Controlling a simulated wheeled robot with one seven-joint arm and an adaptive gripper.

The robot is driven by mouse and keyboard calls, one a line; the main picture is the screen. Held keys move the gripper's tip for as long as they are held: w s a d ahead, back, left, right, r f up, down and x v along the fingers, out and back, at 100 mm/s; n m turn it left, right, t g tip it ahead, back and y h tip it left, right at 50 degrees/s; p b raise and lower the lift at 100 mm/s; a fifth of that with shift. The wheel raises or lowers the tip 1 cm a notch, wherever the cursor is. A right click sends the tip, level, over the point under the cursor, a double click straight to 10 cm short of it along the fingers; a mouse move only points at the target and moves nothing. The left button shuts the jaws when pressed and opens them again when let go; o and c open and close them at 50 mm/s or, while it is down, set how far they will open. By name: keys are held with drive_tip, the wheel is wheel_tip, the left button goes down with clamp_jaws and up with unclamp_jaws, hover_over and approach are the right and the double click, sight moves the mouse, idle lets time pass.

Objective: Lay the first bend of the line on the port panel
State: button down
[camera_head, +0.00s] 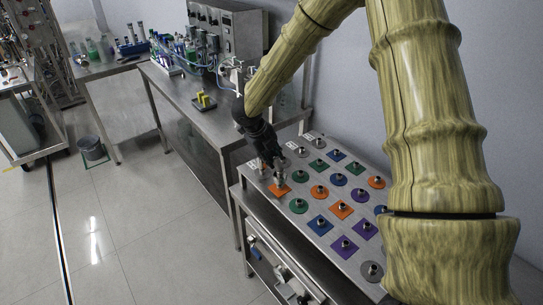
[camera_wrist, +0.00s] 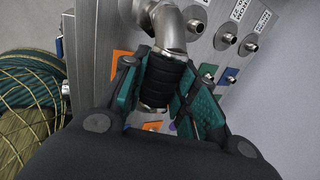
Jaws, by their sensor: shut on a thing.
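My gripper (camera_head: 266,156) is at the far left corner of the port panel (camera_head: 301,188), just above an orange square port (camera_head: 279,189). In the wrist view its teal-padded fingers (camera_wrist: 163,88) are shut on the black ribbed sleeve of a metal bend (camera_wrist: 168,28). The bend's elbow is at the top of that view and its lower metal end shows below the sleeve. I cannot tell whether that end touches a port. The panel (camera_wrist: 98,35) carries several metal fittings on coloured squares and discs.
A steel bench (camera_head: 190,90) with bottles, a grey instrument box (camera_head: 228,38) and a yellow item (camera_head: 205,101) stands behind the panel. A wall closes the right side. A bin (camera_head: 91,149) stands on the floor at left. The floor beside the panel is clear.

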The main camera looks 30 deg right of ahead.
drive_tip(key=shift+f+b, duration=0.65)
drive_tip(key=shift+f, duration=0.95)
drive_tip(key=shift+f, duration=0.25)
drive_tip(key=c, duration=1)
unclamp_jaws()
drive_tip(key=shift+c, duration=0.2)
drive_tip(key=v, duration=1.2)
